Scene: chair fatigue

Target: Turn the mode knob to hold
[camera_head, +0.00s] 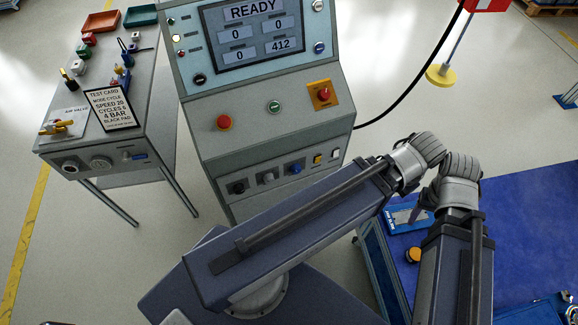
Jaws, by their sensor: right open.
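The control cabinet (330,112) stands at the upper middle, with a row of small controls low on its front. A black knob (238,187) and a grey knob (268,178) sit at the left of this row. Another black knob (199,79) is left of the screen. Labels are too small to read, so I cannot tell which is the mode knob or its setting. My right gripper (419,211) is partly hidden by my arm, open, over the blue surface at right, well away from the cabinet. My left gripper is out of view.
The screen (262,30) reads READY. Red buttons (224,122) sit on the sloped panel. A side table (70,148) at left holds a test card (109,107) and small parts. A black cable (420,75) hangs right of the cabinet. A blue surface (525,215) lies at right.

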